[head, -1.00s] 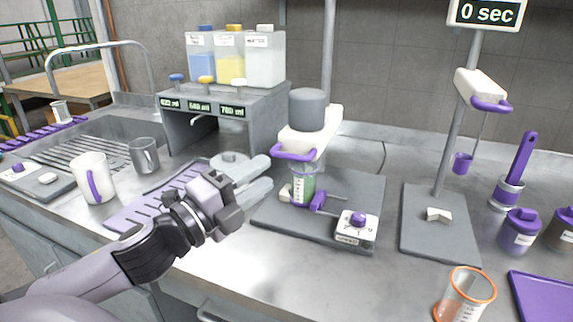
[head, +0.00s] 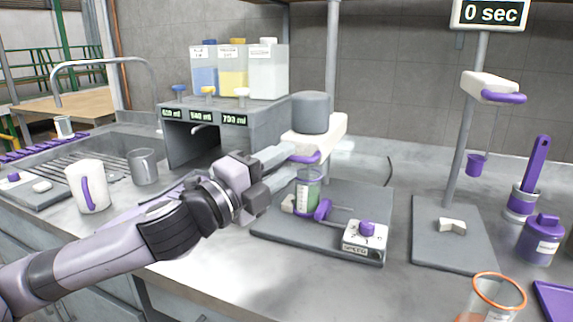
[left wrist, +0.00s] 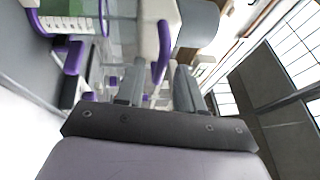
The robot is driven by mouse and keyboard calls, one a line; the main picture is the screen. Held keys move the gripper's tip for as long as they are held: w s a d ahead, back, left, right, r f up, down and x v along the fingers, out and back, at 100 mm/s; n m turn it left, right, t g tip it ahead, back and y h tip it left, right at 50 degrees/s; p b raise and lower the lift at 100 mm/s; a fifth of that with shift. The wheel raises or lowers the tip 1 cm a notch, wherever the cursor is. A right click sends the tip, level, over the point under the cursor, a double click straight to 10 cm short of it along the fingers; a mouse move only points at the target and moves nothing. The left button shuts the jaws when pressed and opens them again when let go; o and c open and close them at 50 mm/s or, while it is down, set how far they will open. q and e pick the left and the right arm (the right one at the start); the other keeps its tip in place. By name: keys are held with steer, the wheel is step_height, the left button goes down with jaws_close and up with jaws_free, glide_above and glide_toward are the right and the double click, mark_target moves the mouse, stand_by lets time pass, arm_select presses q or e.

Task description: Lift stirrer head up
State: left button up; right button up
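The stirrer head (head: 318,138) is a white block with a grey motor cylinder (head: 311,112) on top and a purple handle (head: 305,158) at its front. It sits low on its pole, above a clear beaker with green contents (head: 308,188). My left gripper (head: 287,156) reaches in from the left, its fingertips at the handle. In the left wrist view the fingers (left wrist: 158,85) are apart, with the purple handle (left wrist: 162,50) showing between them near the tips. I cannot tell whether they touch it. My right gripper is out of view.
The stirrer base carries a white control box with a purple knob (head: 366,229). A second stand (head: 445,235) is to the right, and an orange-rimmed beaker (head: 497,290) is at the front right. The dispenser (head: 222,125) stands behind my arm. A white mug (head: 88,188) is at left.

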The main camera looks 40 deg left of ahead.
arm_select(q)
steer(key=shift+w+d+r, duration=0.1)
steer(key=shift+w+r, duration=0.1)
steer(key=shift+w, duration=0.25)
steer(key=shift+w+d, duration=0.1)
steer(key=shift+w, duration=0.15)
jaws_close()
steer(key=shift+p, duration=0.3)
